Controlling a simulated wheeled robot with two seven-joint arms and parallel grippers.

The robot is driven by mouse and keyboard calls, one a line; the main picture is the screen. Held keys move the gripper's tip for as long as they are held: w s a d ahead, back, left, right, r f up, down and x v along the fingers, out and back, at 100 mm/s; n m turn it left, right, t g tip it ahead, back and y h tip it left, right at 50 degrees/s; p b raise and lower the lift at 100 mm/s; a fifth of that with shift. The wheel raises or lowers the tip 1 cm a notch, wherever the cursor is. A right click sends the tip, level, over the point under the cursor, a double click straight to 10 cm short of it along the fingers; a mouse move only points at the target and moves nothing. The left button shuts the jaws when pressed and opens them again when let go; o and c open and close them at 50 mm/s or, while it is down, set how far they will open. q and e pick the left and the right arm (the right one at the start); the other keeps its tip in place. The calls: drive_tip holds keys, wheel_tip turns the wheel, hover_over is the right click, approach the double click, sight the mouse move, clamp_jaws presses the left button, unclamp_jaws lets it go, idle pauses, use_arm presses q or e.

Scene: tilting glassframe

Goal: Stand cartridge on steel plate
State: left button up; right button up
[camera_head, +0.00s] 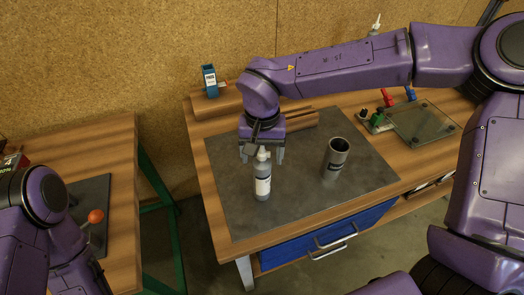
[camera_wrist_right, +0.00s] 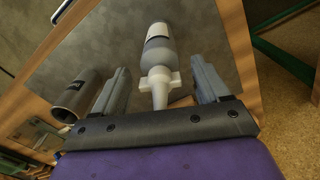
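The cartridge (camera_head: 263,182), a grey tube with a white label and a pale nozzle, is upright on the dark steel plate (camera_head: 228,192), near its front left part. My right gripper (camera_head: 262,156) points down over the cartridge's top, with a finger on each side of it. In the right wrist view the cartridge (camera_wrist_right: 158,50) lies between the two spread fingers (camera_wrist_right: 161,88), with gaps on both sides of its nozzle. My left arm is at the lower left, but its gripper does not show.
A grey metal cup (camera_head: 335,160) stands on the plate to the right. A blue box (camera_head: 209,82) sits on a wooden ledge behind. A glass panel (camera_head: 422,123) with red and blue clamps (camera_head: 387,97) lies at the right. The plate's front left is clear.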

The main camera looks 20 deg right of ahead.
wheel_tip(320, 180, up, 12)
drive_tip(key=shift+r, duration=0.2)
